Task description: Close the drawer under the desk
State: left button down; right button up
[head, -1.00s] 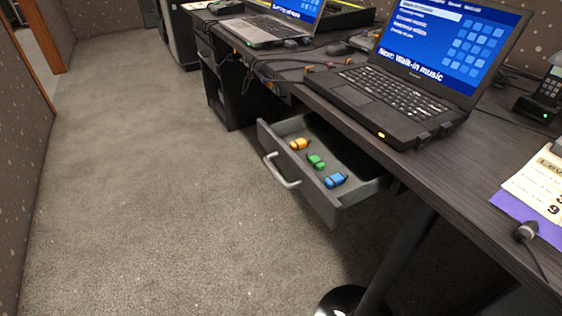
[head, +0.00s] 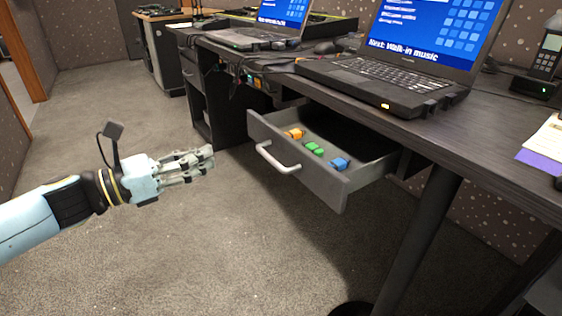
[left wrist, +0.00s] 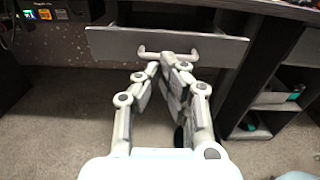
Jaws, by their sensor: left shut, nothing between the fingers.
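The grey drawer (head: 298,168) hangs pulled out under the dark desk (head: 410,133), with a pale bar handle (head: 277,160) on its front. Orange, green and blue small items lie inside it. My left gripper (head: 211,156) is shut and empty, in front of the drawer and to the left of the handle, apart from it in the head view. In the left wrist view the shut fingertips (left wrist: 168,60) appear just below the handle (left wrist: 166,54) and drawer front (left wrist: 120,44); contact cannot be told there. My right gripper is not in view.
A black laptop (head: 400,82) and a second laptop (head: 250,36) stand on the desk. A desk leg (head: 425,235) rises right of the drawer. Open shelves (left wrist: 265,120) show in the wrist view. The carpet (head: 230,250) before the drawer is clear.

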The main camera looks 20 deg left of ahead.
aim_at(277, 134)
pick_arm(q)
jog(key=x, duration=0.4)
jog(key=b+x, duration=0.1)
jog(key=x, duration=0.8)
jog(key=shift+w+a+f+b, duration=0.25)
jog(key=shift+a+f+b, duration=0.05)
jog(key=shift+a+b, duration=0.1)
jog(key=shift+w+d, duration=0.4)
jog(key=shift+w, duration=0.15)
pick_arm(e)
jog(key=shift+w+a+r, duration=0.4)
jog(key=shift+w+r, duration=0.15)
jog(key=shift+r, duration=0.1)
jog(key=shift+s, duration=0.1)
